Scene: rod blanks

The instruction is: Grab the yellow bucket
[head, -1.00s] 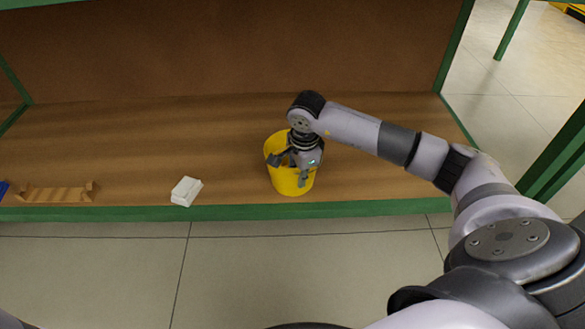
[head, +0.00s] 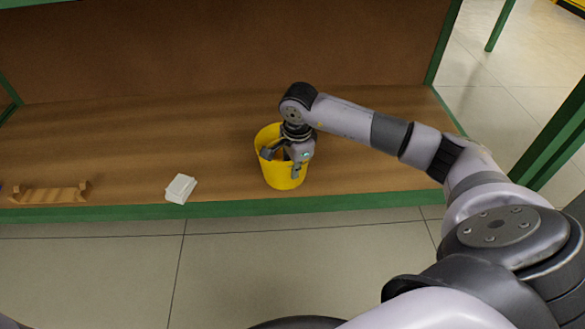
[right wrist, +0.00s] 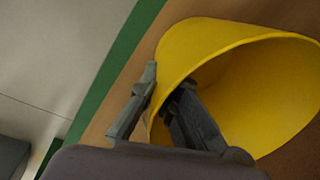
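The yellow bucket (head: 285,180) stands upright on the wooden shelf near its front edge. It fills the upper right of the right wrist view (right wrist: 205,45). My right gripper (head: 281,162) reaches down at its rim, with one finger inside the bucket and the other outside the front wall. In the right wrist view the fingers (right wrist: 167,82) lie on either side of the bucket wall. They look spread, and I see no clear grip; contact with the wall is hard to judge. My left gripper is not in view.
A white box (head: 181,188) lies on the shelf left of the bucket. A wooden rack (head: 50,194) lies farther left. The green front edge (head: 230,210) runs below, and a green post (head: 545,145) stands at the right. The shelf behind the bucket is clear.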

